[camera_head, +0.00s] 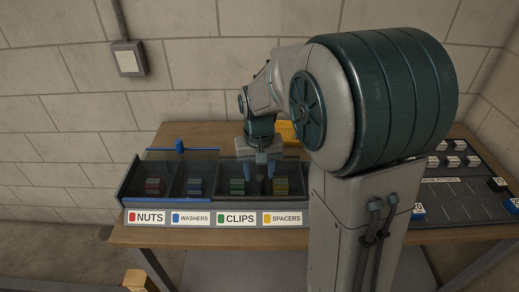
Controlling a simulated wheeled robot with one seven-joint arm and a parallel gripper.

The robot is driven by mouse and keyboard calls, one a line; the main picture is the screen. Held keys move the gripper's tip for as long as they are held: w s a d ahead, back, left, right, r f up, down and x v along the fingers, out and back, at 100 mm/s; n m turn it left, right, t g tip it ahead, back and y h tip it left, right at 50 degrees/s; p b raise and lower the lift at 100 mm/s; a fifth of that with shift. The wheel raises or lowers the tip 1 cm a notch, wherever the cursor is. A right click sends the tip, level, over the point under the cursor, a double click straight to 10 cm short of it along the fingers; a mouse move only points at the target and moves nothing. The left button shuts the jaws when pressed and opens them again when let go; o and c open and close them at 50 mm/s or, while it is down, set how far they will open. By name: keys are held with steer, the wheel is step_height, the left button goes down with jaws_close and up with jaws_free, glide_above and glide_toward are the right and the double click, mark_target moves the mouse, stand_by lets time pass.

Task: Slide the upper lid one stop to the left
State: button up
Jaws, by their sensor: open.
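A bin box (128,186) with a dark see-through top stands on the wooden table, with compartments labelled NUTS, WASHERS, CLIPS and SPACERS from left to right. A blue knob (179,145) stands up on a thin blue strip at the back edge, above the left half of the box. I cannot tell for sure which panel is the upper lid or where its edges lie. My gripper (261,172) points down over the right half of the box, above the clips and spacers side. Its blue-grey fingers are apart. Whether they touch a lid or knob is unclear.
My arm hides the box's right end and part of the table (215,135). A dark board (455,190) with several small blocks lies to the right. Something yellow (288,131) sits behind my gripper. A wall switch (128,60) hangs at the back left.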

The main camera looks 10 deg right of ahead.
step_height(320, 180, up, 12)
stand_by(0.3)
steer(key=shift+s+f, duration=0.1)
steer(key=shift+f, duration=0.05)
steer(key=s+d+f+t, duration=0.1)
steer(key=s+f, duration=0.2)
steer(key=s, duration=0.4)
steer(key=s+d+f+n+t, duration=0.1)
steer(key=s+f+t, duration=0.1)
steer(key=s, duration=0.6)
steer(key=shift+s+f, duration=0.3)
steer(key=shift+f, duration=0.3)
